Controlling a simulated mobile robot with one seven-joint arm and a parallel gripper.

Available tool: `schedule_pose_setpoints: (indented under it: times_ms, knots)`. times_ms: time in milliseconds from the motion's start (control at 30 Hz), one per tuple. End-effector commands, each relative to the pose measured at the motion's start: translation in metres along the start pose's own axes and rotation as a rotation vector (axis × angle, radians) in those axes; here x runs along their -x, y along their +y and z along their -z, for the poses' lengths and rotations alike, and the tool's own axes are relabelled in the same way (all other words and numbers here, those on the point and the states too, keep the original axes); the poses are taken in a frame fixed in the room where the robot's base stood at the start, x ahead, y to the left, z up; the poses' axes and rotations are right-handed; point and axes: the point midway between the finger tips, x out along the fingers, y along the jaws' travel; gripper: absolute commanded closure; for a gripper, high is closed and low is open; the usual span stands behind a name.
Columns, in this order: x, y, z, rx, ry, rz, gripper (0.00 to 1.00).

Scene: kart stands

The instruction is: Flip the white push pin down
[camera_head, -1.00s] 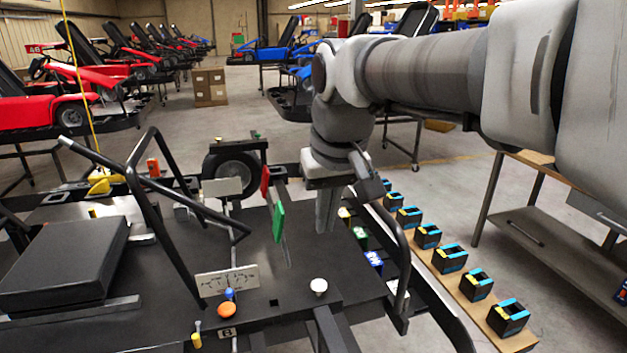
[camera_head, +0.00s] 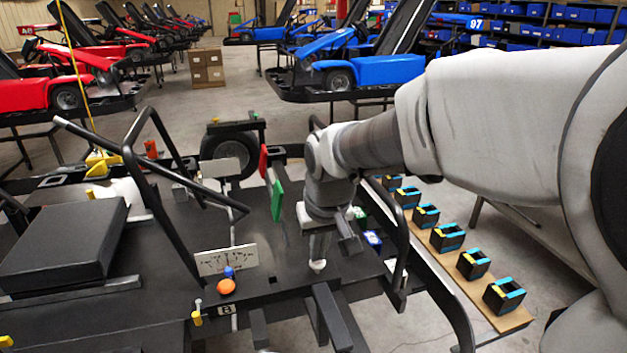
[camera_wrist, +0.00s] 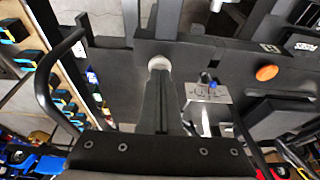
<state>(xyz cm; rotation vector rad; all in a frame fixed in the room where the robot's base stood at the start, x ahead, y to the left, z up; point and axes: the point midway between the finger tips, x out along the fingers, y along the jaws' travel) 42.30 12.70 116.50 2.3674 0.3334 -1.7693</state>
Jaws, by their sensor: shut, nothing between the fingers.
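The white push pin (camera_head: 317,264) stands on the black kart platform (camera_head: 160,260), near its front edge. My gripper (camera_head: 319,255) is shut and empty, pointing down right over the pin. In the wrist view the pin (camera_wrist: 159,62) shows as a pale round cap at the tips of my gripper (camera_wrist: 158,76). The fingertips hide part of the pin. They look to be touching it or very close; I cannot tell which.
An orange knob (camera_head: 226,286) and a blue knob (camera_head: 229,271) stand left of the pin by a metal plate (camera_head: 226,259). A green paddle (camera_head: 277,200) rises behind. A black bent bar (camera_head: 398,235) is close on the right. Several black boxes line a wooden board (camera_head: 515,322).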

Motion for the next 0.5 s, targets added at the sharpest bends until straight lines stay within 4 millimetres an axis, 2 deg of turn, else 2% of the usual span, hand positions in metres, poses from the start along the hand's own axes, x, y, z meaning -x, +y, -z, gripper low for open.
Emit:
schedule_pose_setpoints:
  times_ms: [367,500]
  knots:
    - [-0.002,0.0,-0.001,0.0,0.0,0.0,1.0]
    - [-0.013,0.0,-0.004,-0.001,0.0,0.0,1.0]
